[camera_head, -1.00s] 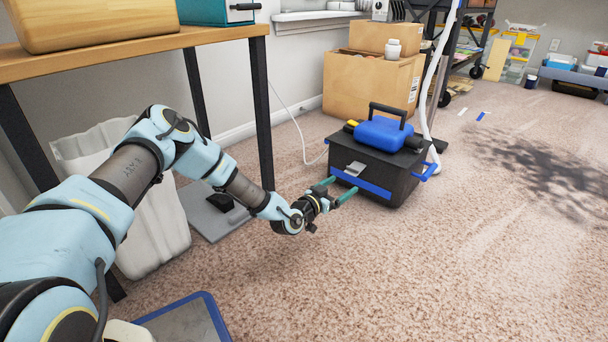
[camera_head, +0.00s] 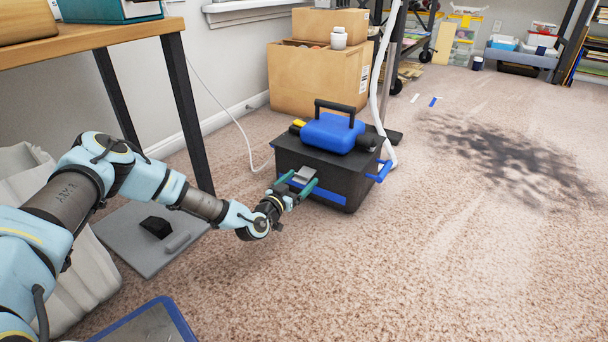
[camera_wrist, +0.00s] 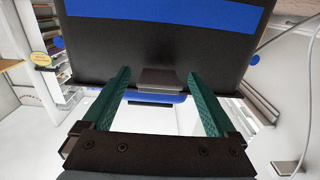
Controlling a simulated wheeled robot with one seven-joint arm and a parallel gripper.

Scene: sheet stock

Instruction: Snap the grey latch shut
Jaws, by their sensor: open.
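The grey latch (camera_head: 303,173) is a small flap on the front of the black toolbox (camera_head: 325,184), near its top edge and above a blue stripe. It appears to stick out from the box front. In the wrist view the latch (camera_wrist: 165,76) sits between and just beyond my teal fingertips. My gripper (camera_head: 297,184) is open at the box front, one finger on each side of the latch, holding nothing. The same gripper (camera_wrist: 158,82) shows in the wrist view with its fingers wide apart. I cannot tell whether a finger touches the box.
A blue case (camera_head: 330,134) with a black handle lies on the toolbox lid. Cardboard boxes (camera_head: 312,80) stand behind, and a white hose (camera_head: 386,95) runs beside the toolbox. The carpet (camera_head: 400,260) is clear in front and right.

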